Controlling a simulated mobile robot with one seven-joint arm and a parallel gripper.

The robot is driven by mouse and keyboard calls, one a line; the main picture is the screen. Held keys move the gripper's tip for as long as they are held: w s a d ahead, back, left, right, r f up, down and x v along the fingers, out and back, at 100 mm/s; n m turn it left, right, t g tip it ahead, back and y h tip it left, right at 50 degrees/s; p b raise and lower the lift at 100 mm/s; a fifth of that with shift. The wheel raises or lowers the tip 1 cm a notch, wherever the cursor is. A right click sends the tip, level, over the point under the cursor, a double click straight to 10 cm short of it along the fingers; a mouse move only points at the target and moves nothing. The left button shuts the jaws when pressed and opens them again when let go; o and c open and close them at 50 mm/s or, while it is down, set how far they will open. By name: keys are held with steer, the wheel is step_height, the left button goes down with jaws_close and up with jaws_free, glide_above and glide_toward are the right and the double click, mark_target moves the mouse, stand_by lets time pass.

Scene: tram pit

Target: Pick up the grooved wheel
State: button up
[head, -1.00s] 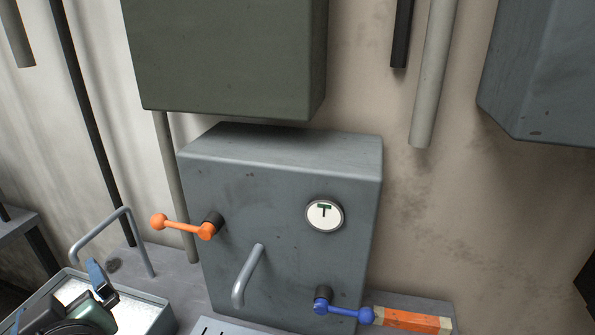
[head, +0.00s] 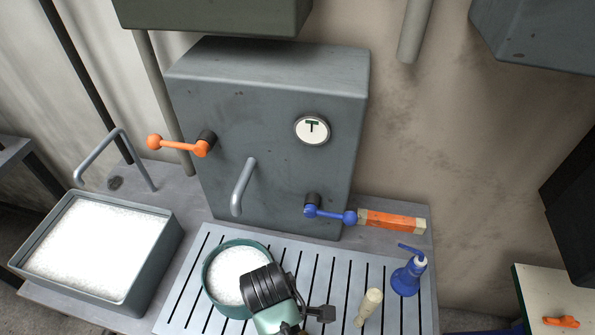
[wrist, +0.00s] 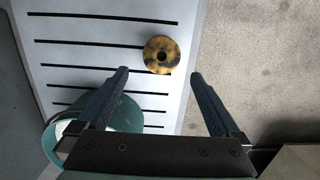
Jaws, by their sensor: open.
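The grooved wheel (wrist: 162,54) is a round yellow and black mottled disc with a dark centre hole. In the wrist view it lies flat on the slotted grey tray (wrist: 85,30), near the tray's right edge. I cannot make it out in the head view. My gripper (wrist: 160,73) is open and empty. In the wrist view the wheel appears between and just beyond the two blue-grey fingertips, not clasped. The height of the fingers above it is unclear. In the head view only part of my arm shows at the bottom.
A teal bowl (head: 213,291) with white contents stands on the tray beside my arm. A beige peg-like object (head: 368,305) and a blue bottle (head: 408,276) stand to the right. A white-filled basin (head: 96,243) is left. A grey lever box (head: 268,130) stands behind.

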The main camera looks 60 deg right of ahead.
steer(key=shift+s+f, duration=0.15)
steer(key=shift+f, duration=0.8)
steer(key=f, duration=0.1)
steer(key=s+f+p, duration=0.1)
steer(key=f, duration=0.2)
steer(key=shift+s+d+f, duration=0.2)
steer(key=shift+s+f, duration=0.05)
steer(key=shift+f, duration=0.45)
jaws_close()
